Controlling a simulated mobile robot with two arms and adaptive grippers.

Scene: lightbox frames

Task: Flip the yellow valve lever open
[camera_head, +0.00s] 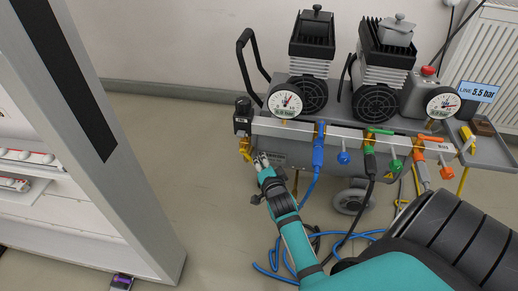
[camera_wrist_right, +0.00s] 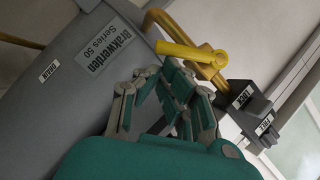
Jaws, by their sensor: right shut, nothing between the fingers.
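The yellow valve lever (camera_head: 244,153) is at the left end of the grey compressor unit, below a black fitting. In the right wrist view the lever (camera_wrist_right: 188,51) is a bright yellow rod lying across a darker yellow bent pipe (camera_wrist_right: 160,20). My right gripper (camera_head: 262,160) is shut and empty, just right of the lever in the head view. In the right wrist view its fingertips (camera_wrist_right: 160,72) are just below the lever; I cannot tell whether they touch it. My left gripper is not in view.
The compressor's grey body (camera_wrist_right: 90,65) is close to the fingers. A black block (camera_wrist_right: 250,110) has LOCK and FREE labels. Blue, green and orange valves (camera_head: 318,150) line the front rail. Blue hoses (camera_head: 275,262) lie on the floor. A grey cabinet post (camera_head: 110,150) stands at left.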

